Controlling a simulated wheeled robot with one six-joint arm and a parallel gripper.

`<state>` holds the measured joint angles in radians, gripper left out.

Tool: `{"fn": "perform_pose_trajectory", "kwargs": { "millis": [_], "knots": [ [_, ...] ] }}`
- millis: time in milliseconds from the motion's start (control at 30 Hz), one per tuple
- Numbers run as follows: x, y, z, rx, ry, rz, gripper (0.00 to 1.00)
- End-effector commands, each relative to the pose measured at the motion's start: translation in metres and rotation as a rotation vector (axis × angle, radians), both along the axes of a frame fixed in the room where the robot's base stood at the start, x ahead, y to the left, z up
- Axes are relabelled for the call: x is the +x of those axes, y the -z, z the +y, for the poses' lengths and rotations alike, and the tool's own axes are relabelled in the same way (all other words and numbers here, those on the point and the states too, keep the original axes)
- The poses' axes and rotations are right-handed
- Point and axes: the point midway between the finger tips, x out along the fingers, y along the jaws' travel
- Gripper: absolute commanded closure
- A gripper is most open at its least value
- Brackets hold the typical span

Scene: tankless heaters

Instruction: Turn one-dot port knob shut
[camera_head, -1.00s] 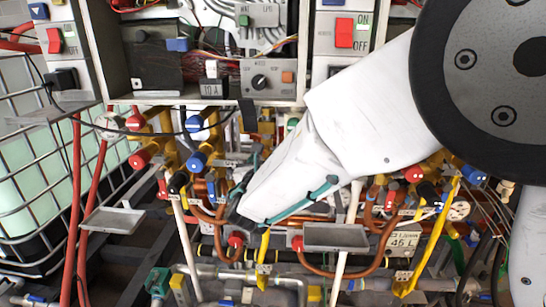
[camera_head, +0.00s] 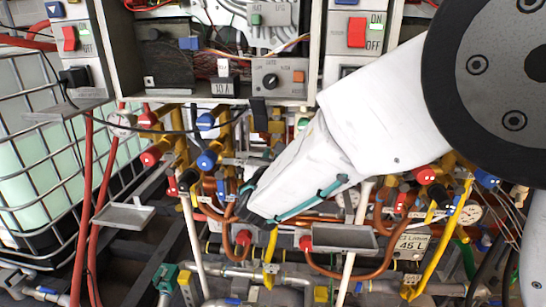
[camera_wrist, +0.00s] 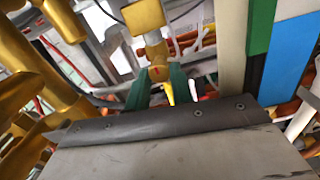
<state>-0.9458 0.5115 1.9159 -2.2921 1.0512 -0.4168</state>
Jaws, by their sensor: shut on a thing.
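My gripper (camera_wrist: 160,82) shows its two green fingers in the wrist view, closed on the sides of a small brass port knob (camera_wrist: 157,73) with a red mark. The knob sits below a brass block (camera_wrist: 145,17) and its short neck. I cannot make out a dot on it. In the head view my gripper (camera_head: 243,190) is among the pipes under the grey cabinet, at the lower left end of my white arm. The fingertips and the knob are mostly hidden there by the gripper body and the crowded pipes.
Red-capped (camera_head: 150,158) and blue-capped (camera_head: 207,160) brass valves stand left of my gripper. A caged tank (camera_head: 45,170) stands at the left. There is little free room among the pipes.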

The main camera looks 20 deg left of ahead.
Motion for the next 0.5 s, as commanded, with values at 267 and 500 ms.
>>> {"fn": "perform_pose_trajectory", "kwargs": {
  "millis": [267,500],
  "knots": [
    [-0.0005,0.0004,0.0005,0.098,-0.001,0.024,1.00],
    [-0.0005,0.0005,0.0005,0.096,-0.001,0.024,0.60]
  ]
}}
